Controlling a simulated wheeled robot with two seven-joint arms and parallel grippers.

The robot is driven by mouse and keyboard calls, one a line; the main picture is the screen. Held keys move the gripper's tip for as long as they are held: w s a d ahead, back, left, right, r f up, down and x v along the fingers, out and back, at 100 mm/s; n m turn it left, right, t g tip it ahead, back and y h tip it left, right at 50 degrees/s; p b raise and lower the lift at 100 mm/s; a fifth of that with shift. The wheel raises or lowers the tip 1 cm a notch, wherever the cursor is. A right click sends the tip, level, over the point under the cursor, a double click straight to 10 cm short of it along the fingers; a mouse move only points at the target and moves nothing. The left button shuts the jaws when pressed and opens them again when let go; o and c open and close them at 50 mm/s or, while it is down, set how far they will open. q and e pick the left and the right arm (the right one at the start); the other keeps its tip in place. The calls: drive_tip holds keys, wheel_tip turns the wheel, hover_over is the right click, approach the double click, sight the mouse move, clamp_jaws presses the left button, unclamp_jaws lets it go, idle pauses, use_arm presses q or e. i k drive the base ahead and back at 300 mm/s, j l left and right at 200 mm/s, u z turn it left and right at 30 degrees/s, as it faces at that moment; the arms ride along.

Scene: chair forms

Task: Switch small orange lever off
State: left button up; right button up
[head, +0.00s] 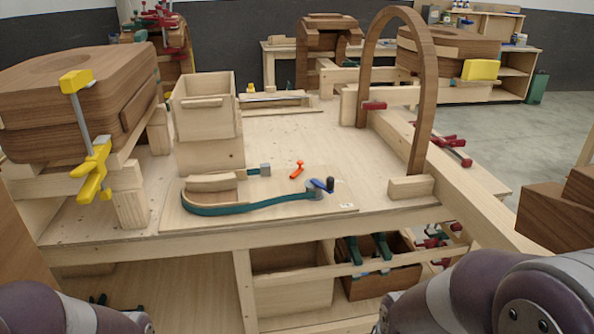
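The small orange lever (297,169) sits on a thin wooden board on the workbench, near the middle of the head view. It lies slanted, its upper right end slightly raised. Its exact switch position is too small to tell. Next to it on the board is a bending form with a teal strap (262,207) and a blue and black clamp handle (322,187). My arms show only as dark links at the bottom left and bottom right corners. Neither gripper is in view.
A stacked wooden box (208,155) stands behind the form. A tall bent wood arch (431,110) rises at the right. A large wood form (60,95) with yellow clamps (91,170) is at the left. The bench top (310,140) behind the lever is mostly clear.

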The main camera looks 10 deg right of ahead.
sight(299, 170)
drive_tip(key=i+j+z, duration=0.15)
drive_tip(key=i+z, duration=0.2)
drive_tip(key=i, duration=0.15)
drive_tip(key=i+j+z, duration=0.3)
drive_tip(key=i, duration=0.2)
drive_tip(key=i+j+z, duration=0.35)
drive_tip(key=i+j, duration=0.1)
